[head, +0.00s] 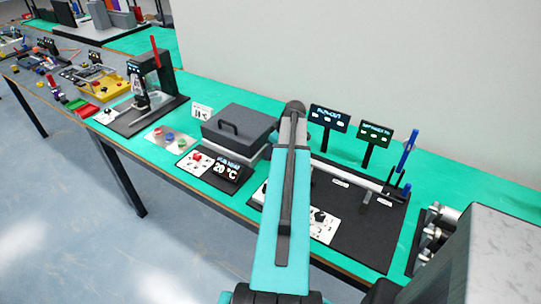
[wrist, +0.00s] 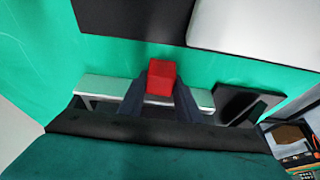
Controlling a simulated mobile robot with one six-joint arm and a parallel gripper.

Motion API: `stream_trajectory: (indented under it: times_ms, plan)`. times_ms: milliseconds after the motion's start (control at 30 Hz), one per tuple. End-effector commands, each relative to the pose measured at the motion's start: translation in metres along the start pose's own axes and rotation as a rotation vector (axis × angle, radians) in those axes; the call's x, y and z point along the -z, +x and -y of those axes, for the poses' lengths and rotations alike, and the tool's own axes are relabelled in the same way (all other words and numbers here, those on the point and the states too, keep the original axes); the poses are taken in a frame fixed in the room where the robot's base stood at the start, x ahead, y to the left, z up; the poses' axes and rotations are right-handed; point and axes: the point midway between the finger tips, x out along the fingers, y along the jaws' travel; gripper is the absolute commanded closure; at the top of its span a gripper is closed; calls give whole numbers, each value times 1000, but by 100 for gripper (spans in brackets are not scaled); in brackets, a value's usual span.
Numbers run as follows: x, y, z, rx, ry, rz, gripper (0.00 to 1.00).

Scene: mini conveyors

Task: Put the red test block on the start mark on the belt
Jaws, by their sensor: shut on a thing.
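In the wrist view the red test block (wrist: 162,75) sits between the two dark fingers of my gripper (wrist: 160,85), which is shut on it. Green table surface shows behind the block. In the head view my arm hides the gripper and block. The mini conveyor's pale belt (head: 352,177) runs along a black base plate (head: 368,232) right of my arm. My arm covers the belt's left part. I cannot make out the start mark in either view.
Two small display signs (head: 329,118) (head: 375,133) stand behind the belt. A blue upright part (head: 407,150) rises at its right end. A dark lidded box (head: 238,130) stands left of my arm. Metal rollers (head: 432,236) are at right.

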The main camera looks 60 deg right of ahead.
Motion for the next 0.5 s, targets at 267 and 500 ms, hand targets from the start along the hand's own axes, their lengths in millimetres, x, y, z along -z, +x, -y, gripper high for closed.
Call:
stream_trajectory:
  times_ms: [267, 500]
  plan:
    - [1, -3, 0, 0, 0, 0, 96]
    - [7, -17, -1, -2, 0, -1, 96]
